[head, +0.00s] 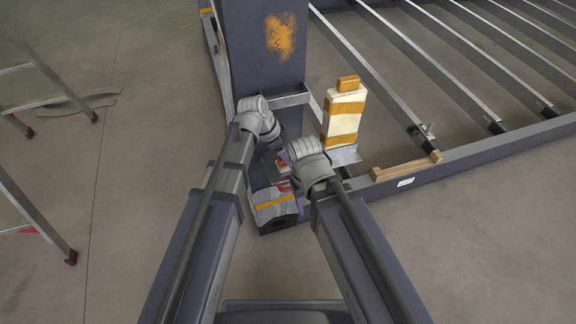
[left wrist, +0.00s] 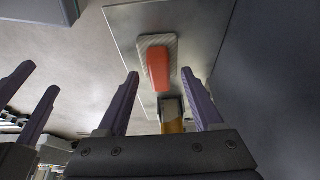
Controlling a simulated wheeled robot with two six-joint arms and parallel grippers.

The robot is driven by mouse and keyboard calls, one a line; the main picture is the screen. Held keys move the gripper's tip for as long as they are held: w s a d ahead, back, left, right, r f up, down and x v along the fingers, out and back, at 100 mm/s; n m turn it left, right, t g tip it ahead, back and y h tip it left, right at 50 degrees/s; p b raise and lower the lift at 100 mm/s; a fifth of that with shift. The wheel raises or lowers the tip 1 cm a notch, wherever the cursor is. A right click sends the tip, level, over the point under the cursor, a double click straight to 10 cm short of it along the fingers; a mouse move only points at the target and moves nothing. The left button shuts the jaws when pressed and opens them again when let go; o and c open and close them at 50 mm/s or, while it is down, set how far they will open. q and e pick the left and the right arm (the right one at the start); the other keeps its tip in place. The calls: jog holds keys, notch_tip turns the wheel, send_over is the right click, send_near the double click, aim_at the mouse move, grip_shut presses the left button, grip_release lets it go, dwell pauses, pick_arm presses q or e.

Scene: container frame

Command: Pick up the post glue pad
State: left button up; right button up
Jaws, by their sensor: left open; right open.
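In the left wrist view, a grey textured pad with a red-orange block (left wrist: 158,68), which looks like the post glue pad, lies on a bare metal plate (left wrist: 120,22). My left gripper (left wrist: 159,73) is open, its two purple fingers apart on either side of the pad's line, with nothing between them. A second pair of purple fingers, apparently my open right gripper (left wrist: 38,80), shows at the left of that view. In the head view both arms reach to the foot of the post, and their wrists hide much of the grippers. A small red patch (head: 284,187) shows there.
The dark post (head: 262,50) with an orange patch rises behind my wrists. A yellow-and-white block (head: 345,115) stands right of them on a bracket. A grey box with a yellow stripe (head: 274,207) sits below.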

pick_arm(q)
jog(key=shift+r, duration=0.1)
jog(key=shift+c, duration=0.2)
grip_shut()
